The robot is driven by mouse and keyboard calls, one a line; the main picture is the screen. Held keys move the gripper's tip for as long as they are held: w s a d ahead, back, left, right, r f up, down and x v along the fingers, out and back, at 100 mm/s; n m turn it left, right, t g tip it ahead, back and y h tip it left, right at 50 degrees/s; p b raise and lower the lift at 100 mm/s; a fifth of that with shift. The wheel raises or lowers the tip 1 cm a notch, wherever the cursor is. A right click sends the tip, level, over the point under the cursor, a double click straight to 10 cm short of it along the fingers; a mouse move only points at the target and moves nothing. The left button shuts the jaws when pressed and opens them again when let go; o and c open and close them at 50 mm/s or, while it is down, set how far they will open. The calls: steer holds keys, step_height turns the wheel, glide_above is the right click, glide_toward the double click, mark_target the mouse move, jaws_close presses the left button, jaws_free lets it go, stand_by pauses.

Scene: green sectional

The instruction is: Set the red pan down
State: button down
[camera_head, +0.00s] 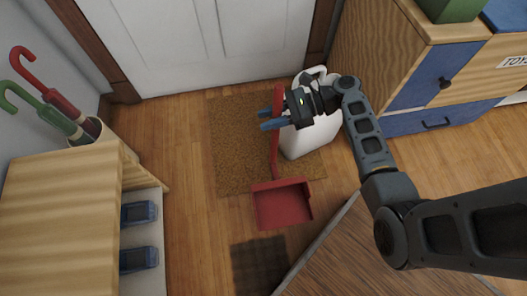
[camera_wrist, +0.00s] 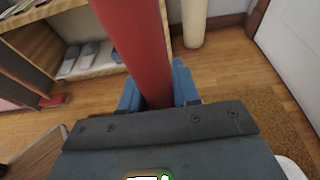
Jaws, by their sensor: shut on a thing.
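The red pan (camera_head: 282,204) is a long-handled dustpan. In the head view its square scoop hangs low at the near edge of the brown doormat (camera_head: 232,160). Its upright red handle (camera_head: 276,150) rises to my gripper (camera_head: 268,120). My gripper's blue fingers are shut on the handle. In the wrist view the thick red handle (camera_wrist: 138,45) passes between the blue fingers (camera_wrist: 158,88), and part of the red scoop (camera_wrist: 56,99) shows at the left. I cannot tell whether the scoop touches the floor.
A white jug (camera_head: 312,132) stands on the mat beside my gripper. A white door (camera_head: 205,40) is behind. A shelf with blue shoes (camera_head: 138,213) and an umbrella holder (camera_head: 95,132) are left. A wooden cabinet (camera_head: 395,50) is right. Bare floor (camera_head: 195,225) lies left of the pan.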

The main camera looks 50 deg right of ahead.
steer(key=w+a+f+b, duration=0.6)
steer(key=a+f, duration=0.3)
steer(key=f, duration=0.2)
steer(key=shift+w+b, duration=0.15)
steer(key=shift+b, duration=0.75)
steer(key=shift+f, duration=0.1)
steer(key=c, duration=0.8)
jaws_free()
